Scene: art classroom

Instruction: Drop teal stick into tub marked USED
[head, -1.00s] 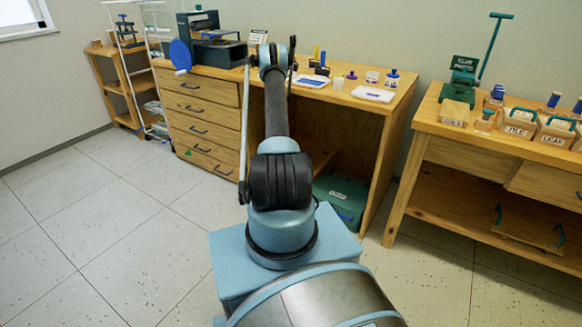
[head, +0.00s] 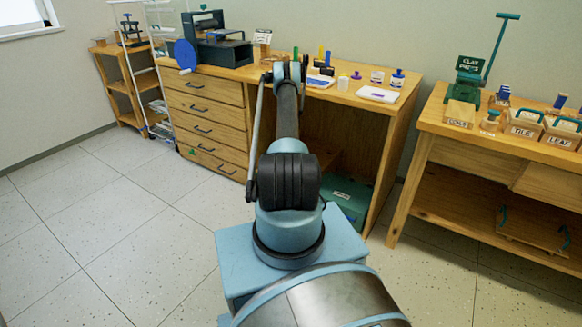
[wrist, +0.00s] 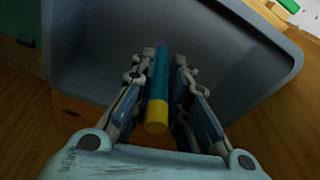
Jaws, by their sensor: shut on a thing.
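In the wrist view the teal stick (wrist: 160,80), with a yellow near end, is between the fingers of my gripper (wrist: 160,85), which is shut on it. The stick points away from the camera, over the hollow of a dark grey tub (wrist: 85,40). No mark can be read on this tub, so I cannot tell if it says USED. In the head view my gripper is hidden behind my arm at the wooden bench (head: 240,75), and the stick and the grey tub cannot be made out.
A green box (head: 348,195) sits beneath. Labelled boxes (head: 522,125) are on the right bench.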

